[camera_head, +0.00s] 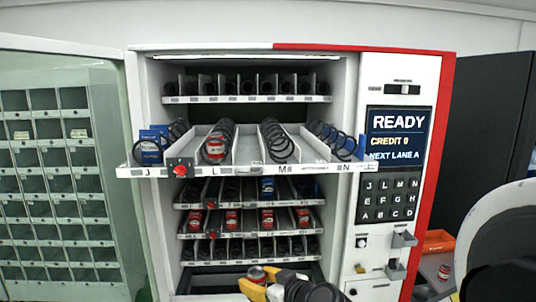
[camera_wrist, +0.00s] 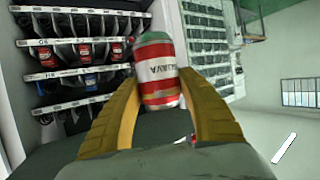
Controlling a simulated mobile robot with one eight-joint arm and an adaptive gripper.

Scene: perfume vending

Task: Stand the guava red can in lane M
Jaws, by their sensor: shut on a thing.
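My gripper (camera_head: 262,280) is in front of the lower part of the vending machine, below the pulled-out shelf. Its yellow fingers are shut on the guava red can (camera_head: 257,273). In the wrist view the red-and-white can (camera_wrist: 158,85) sits between both fingertips of the gripper (camera_wrist: 160,78), its lettering upside down. Lane M (camera_head: 282,169) is on the pulled-out shelf (camera_head: 240,170), right of lane L. Its black coil (camera_head: 278,142) shows no can inside. Lane L holds another red can (camera_head: 214,149).
Blue items (camera_head: 150,145) stand in lane J at the shelf's left end, and a blue item (camera_head: 345,145) is in lane N. Lower shelves hold several red cans (camera_head: 232,219). An open glass door (camera_head: 60,170) stands left. Another can (camera_head: 444,271) is at the lower right.

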